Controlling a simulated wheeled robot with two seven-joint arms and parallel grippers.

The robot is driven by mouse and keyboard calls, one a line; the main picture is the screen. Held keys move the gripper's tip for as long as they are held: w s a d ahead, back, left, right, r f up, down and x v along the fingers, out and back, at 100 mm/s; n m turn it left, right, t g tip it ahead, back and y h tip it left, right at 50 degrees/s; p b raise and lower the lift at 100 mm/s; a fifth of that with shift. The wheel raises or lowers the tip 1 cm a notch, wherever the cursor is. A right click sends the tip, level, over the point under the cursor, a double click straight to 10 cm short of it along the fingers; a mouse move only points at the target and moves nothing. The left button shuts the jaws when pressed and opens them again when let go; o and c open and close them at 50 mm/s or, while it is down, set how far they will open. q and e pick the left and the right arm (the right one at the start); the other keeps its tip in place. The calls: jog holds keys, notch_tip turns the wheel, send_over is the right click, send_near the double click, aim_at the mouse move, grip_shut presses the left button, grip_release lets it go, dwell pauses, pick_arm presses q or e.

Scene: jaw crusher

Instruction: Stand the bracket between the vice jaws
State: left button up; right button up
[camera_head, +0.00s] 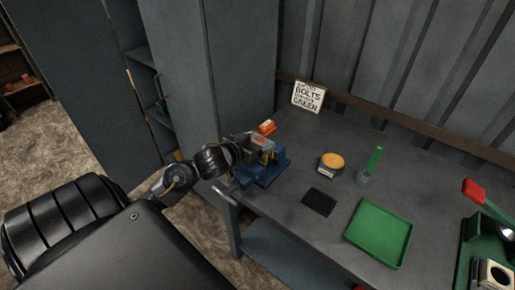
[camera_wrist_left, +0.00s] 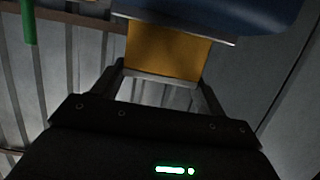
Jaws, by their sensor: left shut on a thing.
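The blue vice (camera_head: 262,174) stands at the left end of the grey bench in the head view. Its blue body also shows at the top of the left wrist view (camera_wrist_left: 235,12). My left gripper (camera_head: 257,147) is at the top of the vice. In the left wrist view, the left gripper (camera_wrist_left: 165,78) is shut on a flat orange-yellow piece, which I take for the bracket (camera_wrist_left: 168,48). The piece reaches up to a grey edge by the blue body. I cannot tell whether it is between the jaws. My right gripper is not in view.
An orange item (camera_head: 266,127) lies behind the vice. To the right are a round tin (camera_head: 331,164), a holder with a green-handled tool (camera_head: 375,160), a black pad (camera_head: 319,202) and an empty green tray (camera_head: 378,233). A grey cabinet (camera_head: 215,75) stands close behind the arm.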

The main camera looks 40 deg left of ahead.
pick_arm(q)
jog(key=shift+f, duration=0.8)
jog(key=shift+f, duration=0.1)
jog(key=o, duration=1.2)
jog(key=shift+f, duration=0.1)
jog(key=o, duration=0.4)
jog(key=shift+c, duration=0.2)
